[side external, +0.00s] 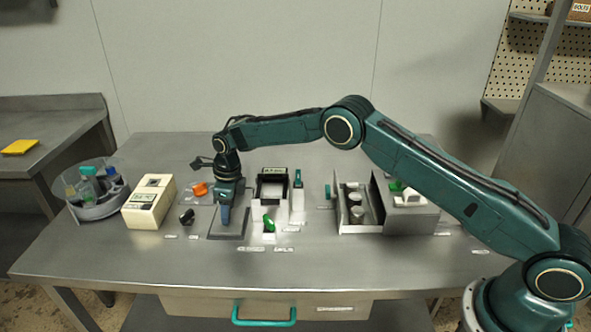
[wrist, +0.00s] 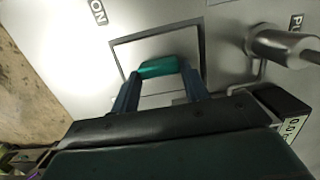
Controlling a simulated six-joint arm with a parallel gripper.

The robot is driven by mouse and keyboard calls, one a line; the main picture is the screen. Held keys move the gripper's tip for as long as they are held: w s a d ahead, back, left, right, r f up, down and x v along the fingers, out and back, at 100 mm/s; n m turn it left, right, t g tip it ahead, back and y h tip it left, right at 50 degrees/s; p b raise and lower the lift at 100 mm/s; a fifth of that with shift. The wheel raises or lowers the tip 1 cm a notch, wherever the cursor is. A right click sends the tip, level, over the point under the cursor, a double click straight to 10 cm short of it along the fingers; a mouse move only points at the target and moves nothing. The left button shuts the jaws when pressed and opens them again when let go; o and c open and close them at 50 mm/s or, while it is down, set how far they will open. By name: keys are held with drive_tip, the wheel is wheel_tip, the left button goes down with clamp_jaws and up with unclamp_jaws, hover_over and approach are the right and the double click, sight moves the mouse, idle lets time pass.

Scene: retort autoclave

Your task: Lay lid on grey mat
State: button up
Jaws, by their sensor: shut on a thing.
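My gripper (wrist: 160,72) is shut on a teal-green rounded piece, seemingly the lid (wrist: 158,66), held between its fingertips in the wrist view. The grey mat (wrist: 150,43), with a dark border, lies beyond the fingertips there. In the side view, my gripper (side external: 224,218) points down over the grey mat (side external: 238,228) at the left-middle of the table. My fingers hide the lid in the side view. I cannot tell whether the lid touches the mat.
A cream box (side external: 148,207) and a round tub of bottles (side external: 97,190) stand left. An orange piece (side external: 199,189) and a dark cylinder (side external: 187,216) are close by. A white stand with a green piece (side external: 268,224) is right. An open metal box (side external: 354,207) stands farther right.

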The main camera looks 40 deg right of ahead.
sight(235, 220)
drive_tip(key=o, duration=1.3)
drive_tip(key=shift+f, duration=0.1)
drive_tip(key=shift+c, duration=0.2)
wheel_tip(235, 220, up, 12)
drive_tip(key=s+d, duration=0.1)
